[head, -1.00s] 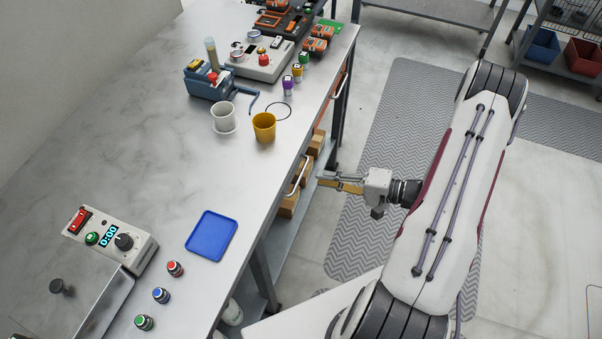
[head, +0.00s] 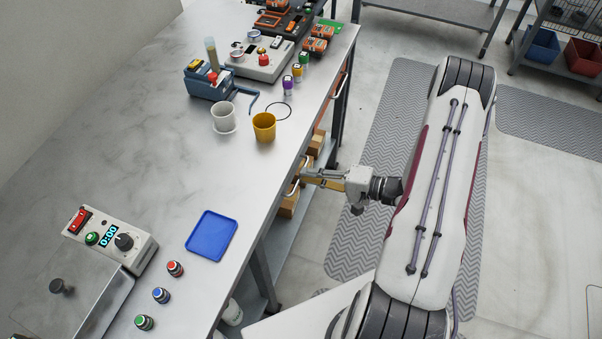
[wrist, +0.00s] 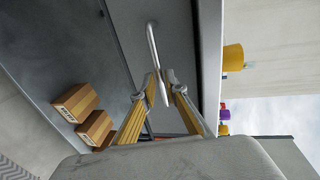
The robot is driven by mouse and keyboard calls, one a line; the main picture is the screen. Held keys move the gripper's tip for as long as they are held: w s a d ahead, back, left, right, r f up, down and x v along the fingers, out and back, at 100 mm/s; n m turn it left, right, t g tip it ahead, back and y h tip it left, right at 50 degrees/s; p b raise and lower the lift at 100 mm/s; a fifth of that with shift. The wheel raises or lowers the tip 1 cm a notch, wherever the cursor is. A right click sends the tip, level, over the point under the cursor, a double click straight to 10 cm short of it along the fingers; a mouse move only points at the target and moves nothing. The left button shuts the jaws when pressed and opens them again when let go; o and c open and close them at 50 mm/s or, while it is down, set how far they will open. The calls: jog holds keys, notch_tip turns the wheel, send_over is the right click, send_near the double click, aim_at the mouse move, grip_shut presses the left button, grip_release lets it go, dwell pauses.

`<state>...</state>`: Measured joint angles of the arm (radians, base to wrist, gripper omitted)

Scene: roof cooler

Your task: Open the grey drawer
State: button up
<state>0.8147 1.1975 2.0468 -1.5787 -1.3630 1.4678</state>
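The grey drawer front (wrist: 180,35) fills the upper middle of the wrist view and looks shut. Its silver bar handle (wrist: 152,45) also shows in the head view (head: 303,161) under the workbench's right edge. My gripper (wrist: 163,76) is at the handle, with its two yellow-and-grey fingers apart. The lower part of the handle lies between the fingertips, and I see a gap beside it. Contact with the bar cannot be made out. In the head view my gripper (head: 302,175) reaches the handle from the right, and the bench edge hides most of the drawer front.
The workbench (head: 130,130) holds a yellow cup (head: 264,127), a white cup (head: 223,117) and a blue tray (head: 211,235) near its edge. Cardboard boxes (wrist: 76,102) sit on the shelf below. Another handle (head: 338,88) is farther along.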

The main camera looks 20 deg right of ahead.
jog(key=shift+x, duration=1.5)
grip_shut()
jog(key=shift+s+d, duration=0.1)
jog(key=shift+s, duration=0.05)
jog(key=f+v, duration=0.2)
jog(key=v, duration=1.1)
jog(key=d+f+v, duration=0.1)
jog(key=f+v, duration=0.2)
jog(key=v, duration=0.9)
jog(key=shift+s+d, duration=0.2)
jog(key=shift+s, duration=0.45)
jog(key=shift+f, duration=0.15)
